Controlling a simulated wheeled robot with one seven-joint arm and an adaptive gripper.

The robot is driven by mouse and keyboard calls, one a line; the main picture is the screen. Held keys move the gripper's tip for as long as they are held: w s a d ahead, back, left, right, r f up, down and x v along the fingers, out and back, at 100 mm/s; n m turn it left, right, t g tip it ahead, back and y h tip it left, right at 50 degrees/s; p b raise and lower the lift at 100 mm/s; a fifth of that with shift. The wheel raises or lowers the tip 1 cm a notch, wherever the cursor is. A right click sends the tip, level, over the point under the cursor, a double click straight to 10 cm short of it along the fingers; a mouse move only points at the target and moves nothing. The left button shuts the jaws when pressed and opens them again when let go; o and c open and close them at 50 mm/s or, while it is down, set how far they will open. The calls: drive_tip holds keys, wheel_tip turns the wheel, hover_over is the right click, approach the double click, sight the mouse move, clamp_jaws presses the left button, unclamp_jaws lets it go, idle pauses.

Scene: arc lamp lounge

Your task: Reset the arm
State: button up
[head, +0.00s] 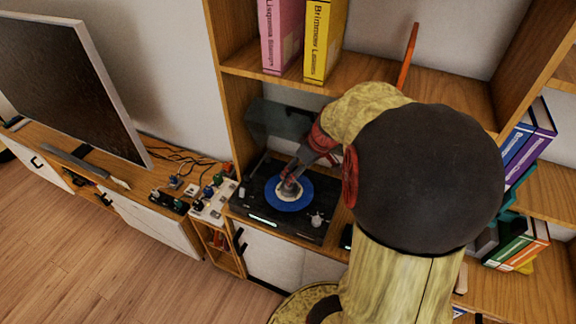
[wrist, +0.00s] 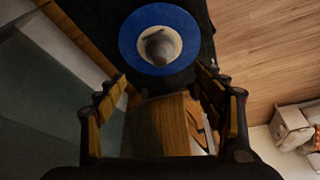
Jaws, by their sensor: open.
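My arm reaches over a black turntable (head: 262,210) on the low wooden cabinet. My gripper (head: 291,180) is above the blue record (head: 290,204) on the platter. In the wrist view my gripper (wrist: 162,82) has its two fingers spread wide, with nothing held between them. The blue record also shows there (wrist: 130,45), ahead of the fingertips, with a cream centre label. A small grey rounded piece (wrist: 160,47) stands on the record's centre. The exact gap between the fingertips and the record cannot be told.
A clear tinted lid (head: 277,120) stands raised behind the turntable. A white panel with coloured knobs (head: 212,205) lies left of it, and a television (head: 75,85) stands farther left. Shelves hold a pink binder (head: 281,35), a yellow binder (head: 325,40) and several books. Wooden floor (head: 90,255) is open at lower left.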

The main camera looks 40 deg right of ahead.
drive_tip(key=shift+r, duration=0.15)
drive_tip(key=s+a+r, duration=0.3)
drive_tip(key=a+r, duration=0.2)
drive_tip(key=a, duration=0.4)
drive_tip(key=s+a+r, duration=0.3)
drive_tip(key=a+r, duration=0.2)
drive_tip(key=a, duration=0.4)
drive_tip(key=s+a+r+t, duration=0.1)
drive_tip(key=s+a+r, duration=0.3)
drive_tip(key=a, duration=0.5)
drive_tip(key=shift+r, duration=0.5)
